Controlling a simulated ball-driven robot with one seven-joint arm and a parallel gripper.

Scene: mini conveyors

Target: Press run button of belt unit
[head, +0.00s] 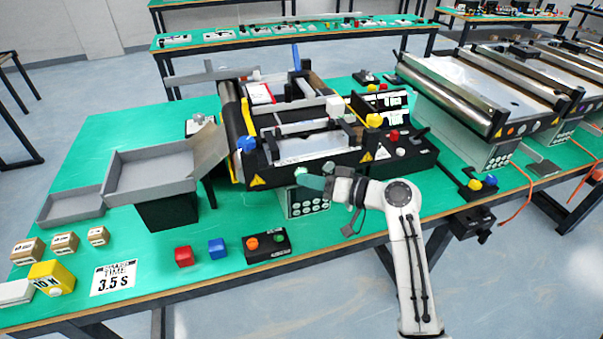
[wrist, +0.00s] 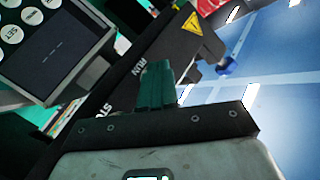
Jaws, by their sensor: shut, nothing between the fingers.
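The belt unit (head: 262,172) stands mid-table, a dark frame with rollers, yellow warning triangles and a keypad panel (head: 309,204) below its front. My gripper (head: 303,178), with teal fingers, is shut and empty at the unit's front, just above the keypad panel. In the wrist view the closed fingertips (wrist: 158,70) lie over a dark strip (wrist: 125,88) lettered RUN and STOP. The keypad panel (wrist: 60,45) is at upper left there. The fingers and gripper body cover part of the strip. I cannot make out the run button or tell whether the fingertips touch the strip.
A grey tray (head: 150,172) is left of the unit. Another conveyor (head: 480,90) stands right.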

